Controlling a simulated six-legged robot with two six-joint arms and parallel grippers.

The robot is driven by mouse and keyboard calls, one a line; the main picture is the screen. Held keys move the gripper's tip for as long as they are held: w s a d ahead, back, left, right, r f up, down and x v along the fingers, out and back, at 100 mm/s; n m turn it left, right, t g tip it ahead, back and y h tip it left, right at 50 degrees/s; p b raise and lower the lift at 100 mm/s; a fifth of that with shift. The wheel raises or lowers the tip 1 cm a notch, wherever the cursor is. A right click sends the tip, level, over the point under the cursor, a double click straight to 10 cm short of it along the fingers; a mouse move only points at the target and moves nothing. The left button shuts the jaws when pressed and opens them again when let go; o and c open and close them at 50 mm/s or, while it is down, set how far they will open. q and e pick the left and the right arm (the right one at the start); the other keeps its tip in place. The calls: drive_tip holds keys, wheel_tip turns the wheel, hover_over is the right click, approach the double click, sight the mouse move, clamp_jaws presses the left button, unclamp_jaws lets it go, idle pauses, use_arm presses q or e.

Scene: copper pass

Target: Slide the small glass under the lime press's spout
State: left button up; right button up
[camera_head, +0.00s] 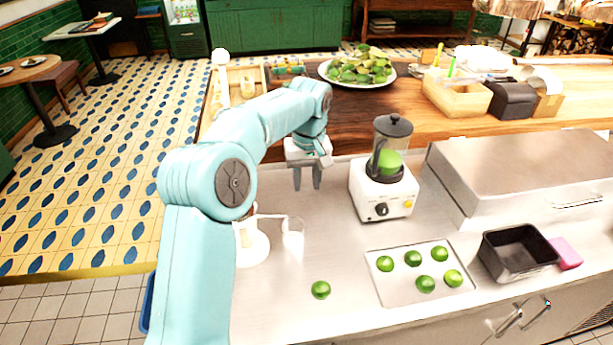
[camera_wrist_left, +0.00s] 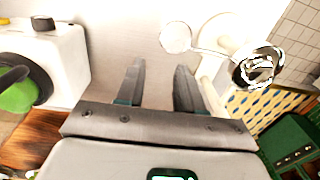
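The white lime press (camera_head: 252,246) stands on the steel counter, partly hidden behind my left arm. A thin arm reaches right from it to a pale, clear small glass-like cylinder (camera_head: 293,243); I cannot tell exactly how the glass sits relative to the spout. In the left wrist view the press (camera_wrist_left: 236,32) is at the upper right, and the round pale end of its thin arm (camera_wrist_left: 175,38) lies beyond the fingertips. My left gripper (camera_head: 307,186) points down behind the glass, apart from it. Its fingers (camera_wrist_left: 160,68) are open and empty. My right gripper is out of view.
A blender (camera_head: 382,190) stands right of the left gripper. A black pan (camera_head: 515,252) is farther right. Counter between gripper and tray is clear.

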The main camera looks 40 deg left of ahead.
sight(304, 226)
use_arm(q)
drive_tip(key=f, duration=0.5)
drive_tip(key=f+p, duration=0.1)
drive_tip(key=f, duration=0.4)
drive_tip(key=f+p, duration=0.1)
drive_tip(key=f, duration=0.4)
drive_tip(key=shift+s+a+f, duration=0.1)
drive_tip(key=shift+s+a, duration=0.1)
drive_tip(key=shift+s, duration=0.15)
drive_tip(key=shift+s+f, duration=0.15)
drive_tip(key=shift+f, duration=0.35)
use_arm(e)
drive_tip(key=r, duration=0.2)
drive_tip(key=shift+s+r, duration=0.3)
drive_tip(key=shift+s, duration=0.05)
use_arm(q)
clamp_jaws()
drive_tip(key=shift+o, duration=0.2)
unclamp_jaws()
